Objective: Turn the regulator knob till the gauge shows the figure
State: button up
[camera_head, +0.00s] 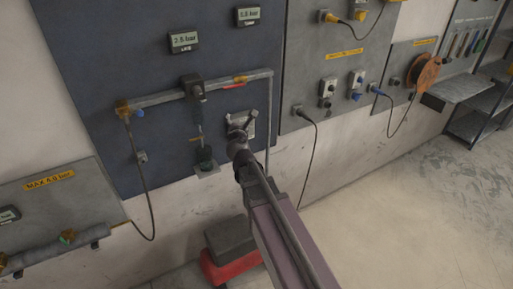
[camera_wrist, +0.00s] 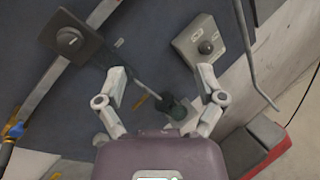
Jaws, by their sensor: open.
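The regulator is a dark block with a knob (camera_head: 192,86) on the pipe in the head view. In the head view my arm partly hides the gripper.
A dark green bowl (camera_wrist: 176,108) hangs below the regulator, between my fingers in the wrist view. A red case (camera_head: 232,268) lies below.

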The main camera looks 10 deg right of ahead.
jog(key=s+d+f+m+g+h+b, duration=0.3)
jog(key=d+f+m, duration=0.3)
jog(key=f+m, duration=0.2)
jog(key=shift+s+m+g, duration=0.6)
jog(key=shift+s+m, duration=0.2)
jog(key=shift+m, duration=0.2)
jog(key=shift+d+f, duration=0.1)
jog(key=shift+f, duration=0.05)
jog(key=s+d+f+m+g+y+b, duration=0.1)
jog(key=s+d+f+m+g+b, duration=0.1)
jog(key=s+f+m+g+b, duration=0.7)
jog(key=s+a+f+m+g+y, duration=0.3)
jog(key=s+f+m, duration=0.5)
jog(key=s+f, duration=0.3)
jog(key=shift+s+a+f+m+y, duration=0.3)
jog(key=shift+s+a+y, duration=0.55)
jog(key=shift+a, duration=0.15)
